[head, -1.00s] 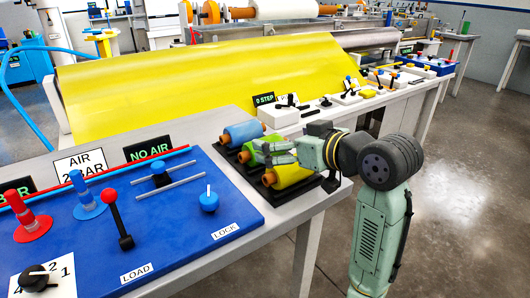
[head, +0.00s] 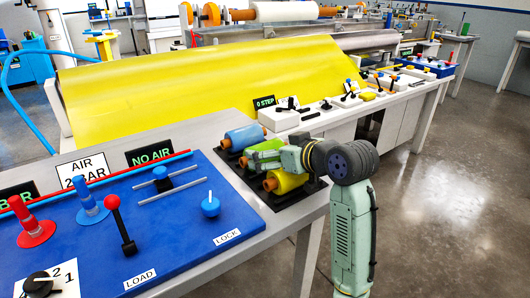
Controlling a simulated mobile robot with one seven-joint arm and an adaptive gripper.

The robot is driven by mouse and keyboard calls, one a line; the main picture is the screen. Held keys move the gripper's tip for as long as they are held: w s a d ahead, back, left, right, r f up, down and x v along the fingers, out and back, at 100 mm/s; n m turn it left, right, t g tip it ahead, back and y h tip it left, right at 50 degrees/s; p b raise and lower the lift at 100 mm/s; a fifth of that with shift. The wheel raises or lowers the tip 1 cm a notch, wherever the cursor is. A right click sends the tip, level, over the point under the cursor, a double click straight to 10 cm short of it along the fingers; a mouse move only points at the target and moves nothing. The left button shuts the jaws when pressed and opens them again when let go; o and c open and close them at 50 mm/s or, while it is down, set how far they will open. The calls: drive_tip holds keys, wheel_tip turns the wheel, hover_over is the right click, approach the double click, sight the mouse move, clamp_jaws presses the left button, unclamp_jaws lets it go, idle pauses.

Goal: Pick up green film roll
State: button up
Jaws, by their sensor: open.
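The green film roll (head: 266,147) lies in the middle of a row of three rolls on a dark rack, partly covered by my gripper. My gripper (head: 255,159) reaches in from the right with its fingers open at the green roll. I cannot tell whether the fingers touch it. The blue film roll (head: 245,138) lies behind it and the yellow film roll (head: 288,181) in front of it, below my gripper.
The dark rack (head: 292,197) stands on a white table beside a blue control panel (head: 190,225) with levers and knobs. A large yellow sheet (head: 200,85) slopes behind. Small white control boxes (head: 278,121) stand behind the rack. Open floor lies to the right.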

drive_tip(key=shift+w+a+f, duration=0.1)
drive_tip(key=shift+w, duration=0.05)
drive_tip(key=shift+c, duration=0.6)
drive_tip(key=c, duration=1.2)
